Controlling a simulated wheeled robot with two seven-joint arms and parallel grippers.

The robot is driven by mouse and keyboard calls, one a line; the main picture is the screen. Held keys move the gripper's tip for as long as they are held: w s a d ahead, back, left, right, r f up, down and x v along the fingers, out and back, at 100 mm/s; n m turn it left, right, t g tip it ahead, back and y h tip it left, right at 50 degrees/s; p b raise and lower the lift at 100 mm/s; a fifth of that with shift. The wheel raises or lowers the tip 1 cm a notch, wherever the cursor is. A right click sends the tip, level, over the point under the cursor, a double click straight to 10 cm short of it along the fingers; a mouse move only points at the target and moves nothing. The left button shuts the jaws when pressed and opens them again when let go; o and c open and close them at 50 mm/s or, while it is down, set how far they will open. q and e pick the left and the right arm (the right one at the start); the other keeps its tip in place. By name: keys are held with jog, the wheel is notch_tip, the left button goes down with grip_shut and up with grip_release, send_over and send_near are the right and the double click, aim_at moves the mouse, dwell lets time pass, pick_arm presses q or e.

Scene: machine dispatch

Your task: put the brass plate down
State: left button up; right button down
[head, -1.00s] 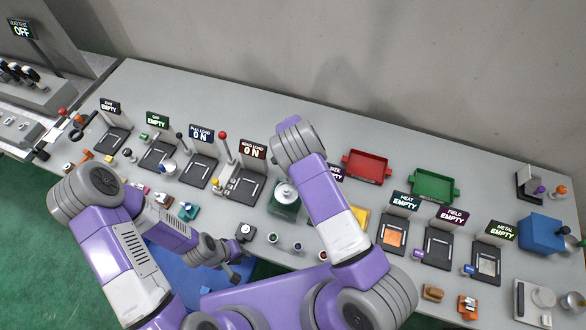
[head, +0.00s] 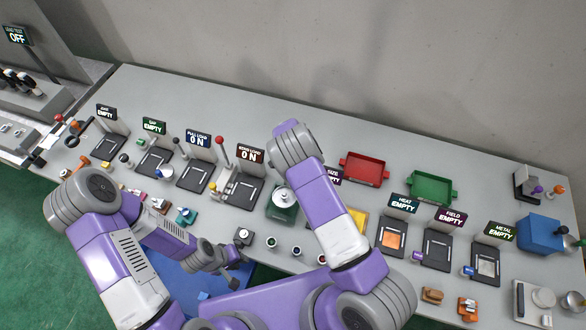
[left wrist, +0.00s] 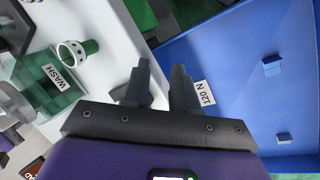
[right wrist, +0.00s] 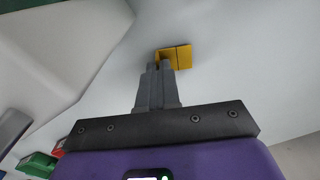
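The brass plate (right wrist: 182,56) is a small yellow square with a dark line across it, at the fingertips of my right gripper (right wrist: 162,68) in the right wrist view. Those fingers are close together and appear shut on the plate, with pale surface behind. In the head view my right forearm hides the right gripper and the held plate. My left gripper (left wrist: 162,66) has its fingers apart with nothing between them. In the head view the left gripper (head: 232,264) is low at the table's front edge, beside the blue surface.
A red tray (head: 364,168) and a green tray (head: 431,187) stand at the back. A yellow item (head: 357,220) shows partly behind my right arm. Signed stations line the table, including HEAT (head: 391,238). A blue panel (left wrist: 230,75) lies by my left gripper.

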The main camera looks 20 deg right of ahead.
notch_tip(320, 180, up, 28)
jog(key=shift+f+b, duration=0.25)
jog(key=shift+b, duration=0.1)
